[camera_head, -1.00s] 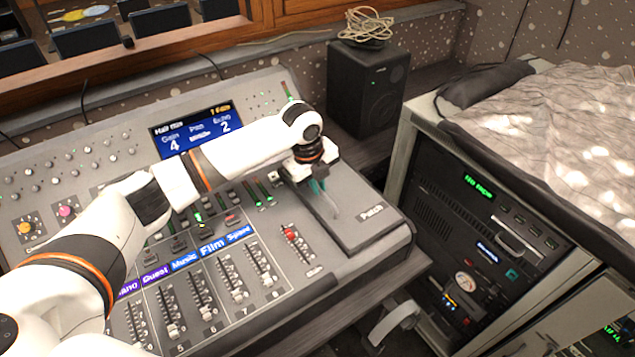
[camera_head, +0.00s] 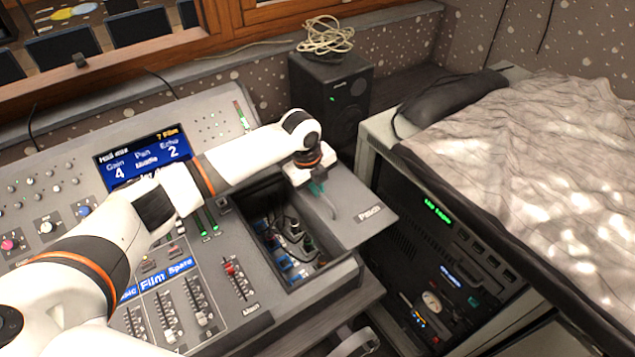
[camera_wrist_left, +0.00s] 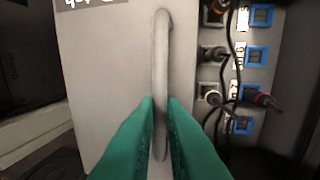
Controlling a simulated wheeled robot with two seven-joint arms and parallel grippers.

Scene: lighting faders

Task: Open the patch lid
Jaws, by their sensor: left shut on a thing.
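The grey patch lid (camera_head: 352,207), labelled "Patch", is slid or shifted to the right of its opening and juts past the console's right side. The open patch bay (camera_head: 292,245) shows sockets, plugs and dark cables inside. My left gripper (camera_head: 318,188) is shut on the lid's curved handle (camera_wrist_left: 161,60). In the left wrist view its green fingers (camera_wrist_left: 160,125) close on both sides of the handle, and the lid's plain face (camera_wrist_left: 110,80) lies left of the blue-rimmed sockets (camera_wrist_left: 255,55). My right gripper is not in view.
The mixing console (camera_head: 240,318) has faders and a lit screen (camera_head: 143,160). A black speaker (camera_head: 330,95) with a coiled cable (camera_head: 325,35) stands behind. A rack of equipment (camera_head: 450,255) and a cloth-covered surface (camera_head: 540,165) are at the right, near the lid's edge.

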